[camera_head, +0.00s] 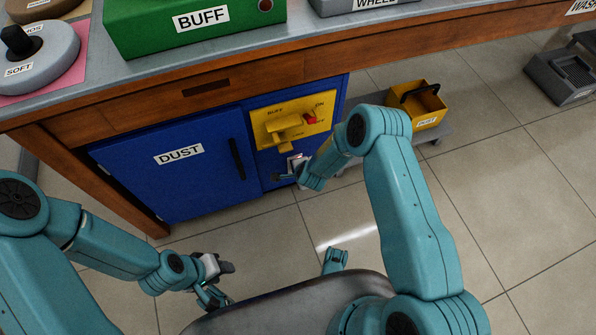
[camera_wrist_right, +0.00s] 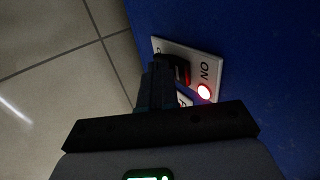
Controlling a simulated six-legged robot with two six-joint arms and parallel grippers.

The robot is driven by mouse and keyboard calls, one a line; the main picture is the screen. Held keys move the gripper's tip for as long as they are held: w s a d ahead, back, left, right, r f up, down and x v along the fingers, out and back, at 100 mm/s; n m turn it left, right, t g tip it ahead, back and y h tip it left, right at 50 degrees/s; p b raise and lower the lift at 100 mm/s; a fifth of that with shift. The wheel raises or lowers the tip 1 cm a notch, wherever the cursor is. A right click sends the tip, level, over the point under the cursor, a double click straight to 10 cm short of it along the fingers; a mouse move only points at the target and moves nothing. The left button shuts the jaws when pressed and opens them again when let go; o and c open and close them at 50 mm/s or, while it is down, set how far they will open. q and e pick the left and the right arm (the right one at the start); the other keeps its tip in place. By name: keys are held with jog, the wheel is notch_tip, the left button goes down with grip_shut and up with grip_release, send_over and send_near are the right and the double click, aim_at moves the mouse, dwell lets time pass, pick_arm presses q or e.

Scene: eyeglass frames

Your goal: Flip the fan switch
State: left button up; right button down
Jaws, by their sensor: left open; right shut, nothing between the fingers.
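The fan switch plate (camera_wrist_right: 204,70) is a white plate on a blue cabinet wall, with the lettering "ON", a glowing red lamp (camera_wrist_right: 204,92) and a black switch part (camera_wrist_right: 183,68). A second label is partly hidden by my gripper. In the head view the plate (camera_head: 297,160) shows low on the blue front, partly covered by my right arm. My right gripper (camera_wrist_right: 158,68) is shut and empty, its tips right beside the black switch part; I cannot tell if they touch. It also shows in the head view (camera_head: 284,177). My left gripper (camera_head: 223,279) is open and empty above the floor.
The blue DUST cabinet (camera_head: 195,185) has a dark upright handle (camera_head: 237,158). A yellow panel (camera_head: 280,112) with a red part sits just above my right gripper. A yellow bin (camera_head: 428,104) stands to the right. The wooden bench edge (camera_head: 330,75) overhangs. The floor in front is clear.

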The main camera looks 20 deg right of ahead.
jog(key=shift+f, duration=0.1)
jog(key=shift+w, duration=0.1)
dwell(0.3)
jog(key=shift+r+p, duration=0.45)
jog(key=shift+r, duration=0.4)
